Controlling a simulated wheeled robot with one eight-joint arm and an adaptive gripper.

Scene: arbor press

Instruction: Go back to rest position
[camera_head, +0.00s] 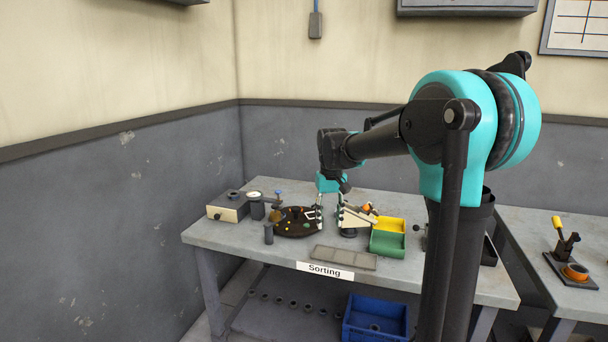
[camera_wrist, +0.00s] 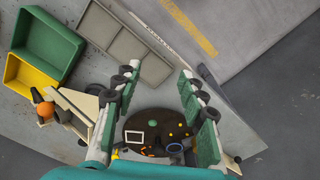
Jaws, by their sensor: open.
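My gripper (camera_head: 330,214) hangs low over the bench marked "Sorting" (camera_head: 285,253). In the wrist view my gripper (camera_wrist: 158,75) has its two green-padded fingers spread apart, with nothing seen between the tips. A dark round plate (camera_head: 298,229) with small coloured pieces lies just left of the gripper. The plate also shows in the wrist view (camera_wrist: 150,122), partly hidden by the fingers. Whether the fingers touch anything cannot be told.
A yellow bin (camera_head: 390,225), a green bin (camera_head: 387,243) and a pale wooden piece (camera_head: 355,217) stand right of the gripper. A grey divided tray (camera_head: 343,258) lies in front. A box with a dial (camera_head: 229,207) is at left. A blue crate (camera_head: 375,318) sits below.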

